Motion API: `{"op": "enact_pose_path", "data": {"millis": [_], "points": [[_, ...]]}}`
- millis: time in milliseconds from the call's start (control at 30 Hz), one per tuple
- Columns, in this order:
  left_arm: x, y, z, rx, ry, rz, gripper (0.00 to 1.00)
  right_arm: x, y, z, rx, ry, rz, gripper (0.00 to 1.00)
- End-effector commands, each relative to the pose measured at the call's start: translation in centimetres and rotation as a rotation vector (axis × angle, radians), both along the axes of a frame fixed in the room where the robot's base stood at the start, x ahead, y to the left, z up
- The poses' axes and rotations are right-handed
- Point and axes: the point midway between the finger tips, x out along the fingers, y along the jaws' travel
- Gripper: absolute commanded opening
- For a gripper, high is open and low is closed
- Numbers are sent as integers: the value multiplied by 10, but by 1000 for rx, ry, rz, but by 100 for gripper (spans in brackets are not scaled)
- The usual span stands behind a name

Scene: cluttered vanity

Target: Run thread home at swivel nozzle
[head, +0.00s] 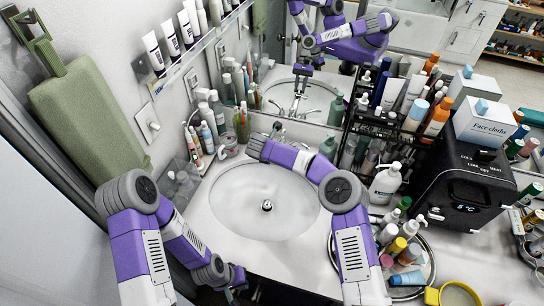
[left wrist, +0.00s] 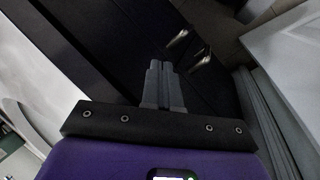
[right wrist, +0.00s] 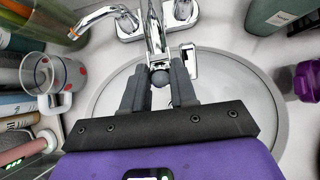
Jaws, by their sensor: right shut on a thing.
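The chrome faucet (right wrist: 153,30) rises at the back of the white sink (head: 225,205). In the right wrist view, a small dark round nozzle (right wrist: 160,77) sits at the spout's end, between the fingers of my right gripper (right wrist: 161,70). The gripper is shut on this nozzle. The thread itself is hidden. In the head view, my right arm reaches over the sink and its wrist covers the faucet area. My left gripper (left wrist: 163,82) has its fingers together and empty, low in front of the counter; in the head view it is at the bottom (head: 238,286).
A clear cup with red dots (right wrist: 48,78) stands left of the sink. A white pump bottle (head: 385,183), a black rack of bottles (head: 375,125) and a black cabinet (head: 465,195) crowd the right side. A mirror stands behind the faucet. A round tray (head: 433,262) holds several bottles.

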Motion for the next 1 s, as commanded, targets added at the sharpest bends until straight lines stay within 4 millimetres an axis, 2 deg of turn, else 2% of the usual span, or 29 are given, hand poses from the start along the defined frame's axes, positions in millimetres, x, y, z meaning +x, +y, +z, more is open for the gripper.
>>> {"op": "enact_pose_path", "data": {"millis": [367,700,1000], "points": [[0,0,-3,0,0,0,0,0,0,1,26,-8,-45,0],[2,-1,-32,0,-9,-2,0,-1,-1,-2,215,-71,-382,0],[1,2,-34,2,-4,8,0,-1,-2,1,240,-79,-429,0]]}}
